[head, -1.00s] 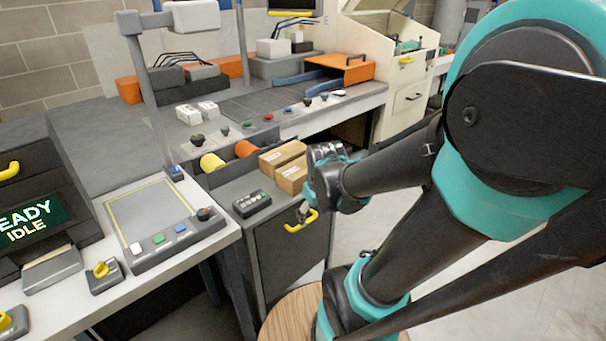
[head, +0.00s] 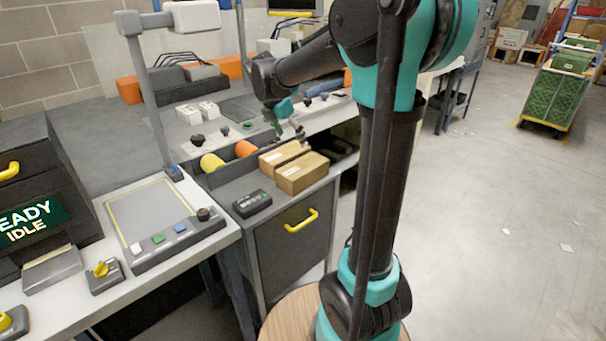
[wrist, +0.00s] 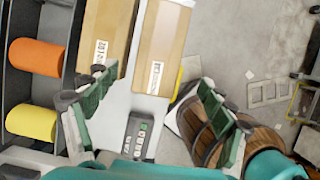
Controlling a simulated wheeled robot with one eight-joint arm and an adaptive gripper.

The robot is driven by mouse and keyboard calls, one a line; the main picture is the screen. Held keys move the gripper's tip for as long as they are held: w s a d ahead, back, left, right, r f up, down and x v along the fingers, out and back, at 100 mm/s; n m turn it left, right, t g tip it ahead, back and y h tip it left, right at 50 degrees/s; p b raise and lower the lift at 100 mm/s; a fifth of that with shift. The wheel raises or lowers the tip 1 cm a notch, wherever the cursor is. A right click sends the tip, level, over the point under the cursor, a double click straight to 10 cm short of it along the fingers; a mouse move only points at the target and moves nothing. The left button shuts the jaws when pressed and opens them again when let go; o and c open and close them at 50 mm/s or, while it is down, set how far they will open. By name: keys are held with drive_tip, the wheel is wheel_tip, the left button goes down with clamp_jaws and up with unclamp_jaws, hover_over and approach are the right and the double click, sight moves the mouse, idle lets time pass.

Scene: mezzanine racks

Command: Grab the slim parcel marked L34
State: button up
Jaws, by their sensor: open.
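Two brown cardboard parcels lie side by side on top of a grey drawer cabinet: a back-left one (head: 280,156) and a front-right one (head: 302,173). In the wrist view the left parcel (wrist: 108,25) and right parcel (wrist: 163,35) each carry a white label near the lower end; I cannot read either well enough to tell which is L34. My gripper (head: 286,118) is above and behind the parcels in the head view. In the wrist view its fingers (wrist: 158,103) are spread wide, empty, with the left fingertip overlapping the left parcel's lower end in the picture.
A dark keypad box (head: 252,203) sits on the cabinet top (head: 232,183). Yellow (head: 212,163) and orange (head: 245,149) rolls lie behind. The drawer has a yellow handle (head: 301,220). A bench with knobs stands behind; the floor at right is open.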

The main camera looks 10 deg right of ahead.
sight(301, 165)
drive_tip(key=x, duration=1)
drive_tip(key=shift+f, duration=0.35)
drive_tip(key=shift+s+a+x, duration=0.1)
drive_tip(key=shift+a+x, duration=0.05)
drive_tip(key=shift+x, duration=1.15)
drive_tip(key=shift+s+a+x, duration=0.1)
drive_tip(key=shift+a+x, duration=0.05)
drive_tip(key=shift+x, duration=1.15)
drive_tip(key=shift+f, duration=0.15)
drive_tip(key=c, duration=1.4)
